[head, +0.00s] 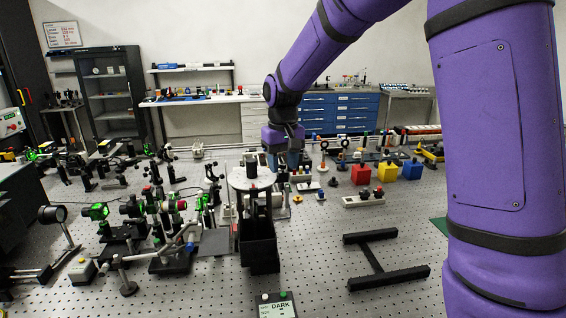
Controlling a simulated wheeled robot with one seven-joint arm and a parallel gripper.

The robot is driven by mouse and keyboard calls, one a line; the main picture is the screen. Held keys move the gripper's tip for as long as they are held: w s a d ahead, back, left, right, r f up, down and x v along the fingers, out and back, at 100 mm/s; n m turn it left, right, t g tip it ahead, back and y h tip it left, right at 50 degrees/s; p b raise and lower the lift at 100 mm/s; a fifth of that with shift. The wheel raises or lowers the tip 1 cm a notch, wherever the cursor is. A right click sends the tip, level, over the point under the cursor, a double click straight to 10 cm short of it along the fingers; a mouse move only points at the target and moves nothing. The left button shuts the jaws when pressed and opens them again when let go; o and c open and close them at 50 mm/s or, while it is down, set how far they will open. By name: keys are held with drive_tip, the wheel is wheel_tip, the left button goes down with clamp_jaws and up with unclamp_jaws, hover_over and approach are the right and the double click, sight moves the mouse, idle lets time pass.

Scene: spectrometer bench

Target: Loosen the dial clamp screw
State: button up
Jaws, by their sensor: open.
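My gripper (287,160) hangs from the purple arm at the centre of the view, pointing down. It is open, and I see nothing held in it. It is just behind and right of a round pale plate (240,184) with a dark cylinder (252,167) standing on it. This plate sits on a dark instrument with a black box-like front (258,245). I cannot pick out the dial clamp screw; it is too small or hidden. I cannot tell whether the fingers touch the instrument.
Several optical mounts crowd the perforated bench (320,240) on the left. A black H-shaped stand (372,257) lies at front right. Red (361,174), yellow (387,171) and blue (412,169) blocks stand behind it. A sign reading DARK (278,305) is at the front edge.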

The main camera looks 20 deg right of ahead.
drive_tip(key=shift+c, duration=0.4)
clamp_jaws()
